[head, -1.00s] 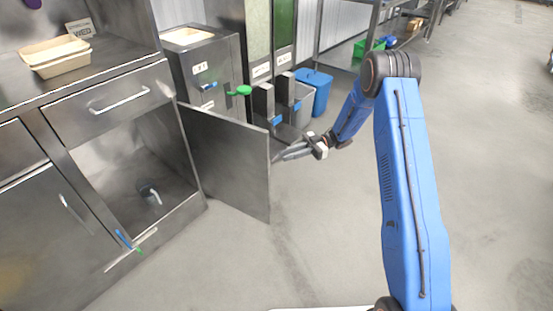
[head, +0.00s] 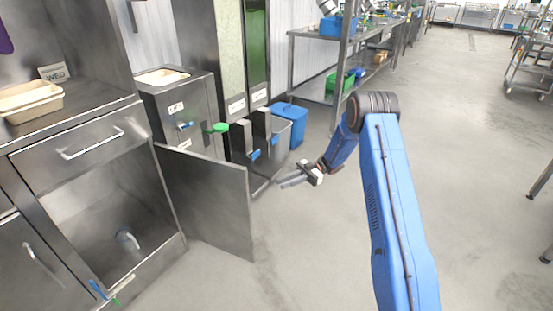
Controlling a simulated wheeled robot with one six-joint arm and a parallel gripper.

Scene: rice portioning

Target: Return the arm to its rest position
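My blue arm (head: 395,205) rises from the bottom right of the head view, bends at a dark elbow joint, and reaches down and left. My gripper (head: 283,184) hangs at the end of it, in the middle of the picture, just right of the open cabinet door (head: 210,200). A small gap of floor shows between the fingertips and the door's edge. Nothing is visibly held. The fingers are too small and overlapped to tell whether they are open or shut.
The steel cabinet (head: 75,150) stands at left, with pale trays (head: 30,103) on its counter. Behind the door are dispensers (head: 180,105) and a blue bin (head: 290,112). A steel shelf table (head: 315,35) stands at the back. The floor at right is largely clear.

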